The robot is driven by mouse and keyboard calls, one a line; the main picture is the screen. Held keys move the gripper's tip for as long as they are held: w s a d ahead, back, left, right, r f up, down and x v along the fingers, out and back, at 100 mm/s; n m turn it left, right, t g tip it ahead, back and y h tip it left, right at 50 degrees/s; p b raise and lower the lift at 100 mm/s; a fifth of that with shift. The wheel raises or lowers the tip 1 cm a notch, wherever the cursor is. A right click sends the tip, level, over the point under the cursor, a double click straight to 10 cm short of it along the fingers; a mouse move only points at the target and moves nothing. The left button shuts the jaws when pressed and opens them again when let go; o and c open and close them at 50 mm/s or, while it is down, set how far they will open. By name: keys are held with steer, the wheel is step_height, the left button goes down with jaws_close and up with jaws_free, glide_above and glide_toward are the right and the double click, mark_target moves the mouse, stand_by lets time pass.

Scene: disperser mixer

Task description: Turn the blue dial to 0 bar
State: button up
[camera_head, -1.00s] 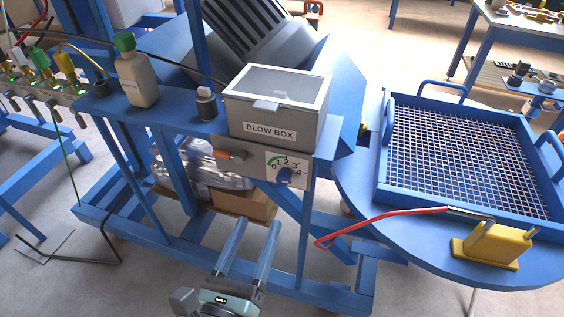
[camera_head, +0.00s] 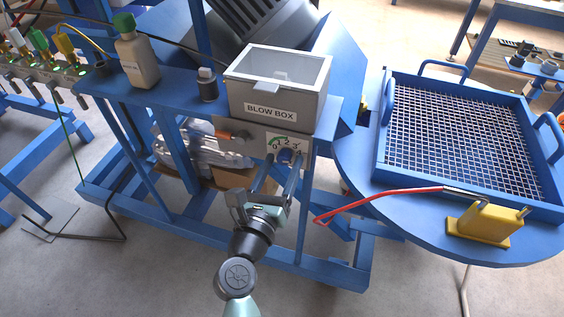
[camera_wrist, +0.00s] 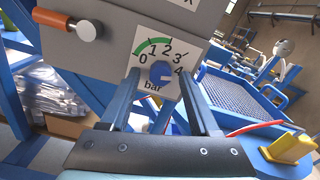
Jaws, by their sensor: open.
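The blue dial (camera_wrist: 161,72) sits on a white scale plate (camera_wrist: 152,52) marked 0 to 4 bar, with a green arc from about 0 to 2. In the head view the dial (camera_head: 286,156) is on the grey panel below the blow box and is partly covered by my gripper. My gripper (camera_head: 277,160) is open, its two fingers pointing at the panel. In the wrist view the fingers (camera_wrist: 161,82) stand to the left and right of the dial with a gap on each side. I cannot tell how deep they reach or exactly where the dial points.
An orange-tipped knob (camera_wrist: 84,30) sticks out of the panel left of the scale. The grey blow box (camera_head: 272,112) is just above.

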steer(key=shift+w+d, duration=0.1)
steer(key=shift+w, duration=0.1)
jaws_close()
